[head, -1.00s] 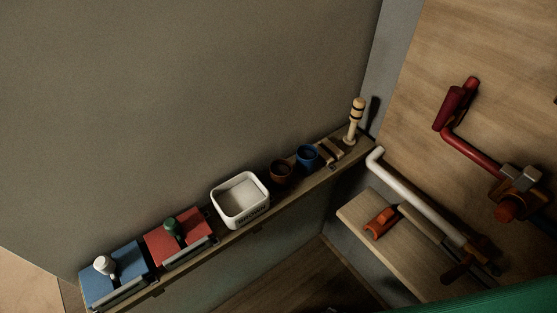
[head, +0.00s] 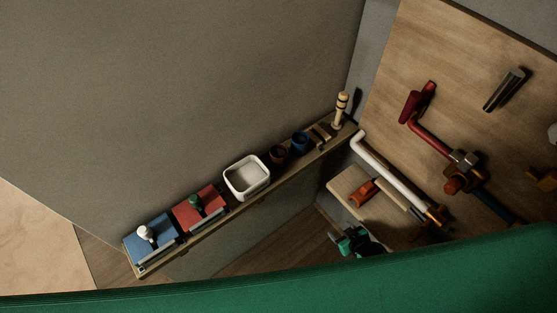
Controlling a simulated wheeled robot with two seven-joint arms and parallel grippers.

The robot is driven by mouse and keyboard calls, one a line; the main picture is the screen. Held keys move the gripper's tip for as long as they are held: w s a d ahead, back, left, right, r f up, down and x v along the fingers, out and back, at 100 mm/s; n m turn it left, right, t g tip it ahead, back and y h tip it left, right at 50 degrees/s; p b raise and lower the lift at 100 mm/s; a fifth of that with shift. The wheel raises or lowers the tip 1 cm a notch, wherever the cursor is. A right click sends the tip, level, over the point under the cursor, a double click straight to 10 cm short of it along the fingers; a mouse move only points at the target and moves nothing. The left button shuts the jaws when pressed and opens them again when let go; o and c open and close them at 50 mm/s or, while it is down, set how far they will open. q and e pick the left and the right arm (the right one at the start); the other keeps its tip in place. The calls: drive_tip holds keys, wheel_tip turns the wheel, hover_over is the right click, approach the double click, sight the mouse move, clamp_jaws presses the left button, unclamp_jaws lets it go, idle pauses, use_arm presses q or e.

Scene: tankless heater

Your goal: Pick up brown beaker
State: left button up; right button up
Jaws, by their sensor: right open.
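The brown beaker (head: 278,154) stands upright on the narrow wall shelf (head: 228,213). It sits between the white bin and the blue beaker (head: 300,141). My right gripper (head: 350,240) shows small and dark at the lower middle right, in front of and below the shelf, near the small wooden ledge. It is open and apart from the brown beaker. Part of it is hidden behind the large green shape along the bottom. My left gripper is not in view.
The shelf also holds a white bin (head: 246,178), a red box (head: 199,208), a blue box (head: 151,238) and a striped wooden peg (head: 341,109). A white pipe (head: 390,169) and a wooden ledge (head: 345,187) with an orange-red object (head: 362,192) lie to the right.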

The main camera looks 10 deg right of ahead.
drive_tip(key=w+a+r+n+t+y+b, duration=0.2)
drive_tip(key=w+a+r+t+y, duration=0.15)
drive_tip(key=w+r, duration=0.65)
drive_tip(key=n+y+b, duration=0.2)
drive_tip(key=y, duration=0.5)
approach(286, 157)
drive_tip(key=x, duration=0.2)
drive_tip(key=b+x, duration=0.1)
drive_tip(key=x, duration=0.1)
drive_tip(key=f+b+x, duration=0.1)
drive_tip(key=x, duration=0.2)
drive_tip(key=shift+d+f, duration=0.1)
drive_tip(key=shift+f, duration=0.05)
drive_tip(key=shift+r+b+x, duration=0.2)
drive_tip(key=shift+b+x, duration=0.05)
drive_tip(key=shift+x, duration=1.35)
drive_tip(key=shift+r+b+x, duration=0.2)
drive_tip(key=shift+r+x, duration=0.05)
drive_tip(key=shift+x, duration=1.3)
drive_tip(key=shift+d, duration=0.15)
drive_tip(key=c, duration=0.9)
drive_tip(key=shift+r, duration=0.1)
drive_tip(key=shift+c, duration=0.2)
wheel_tip(286, 157, up, 20)
drive_tip(key=shift+b, duration=1.2)
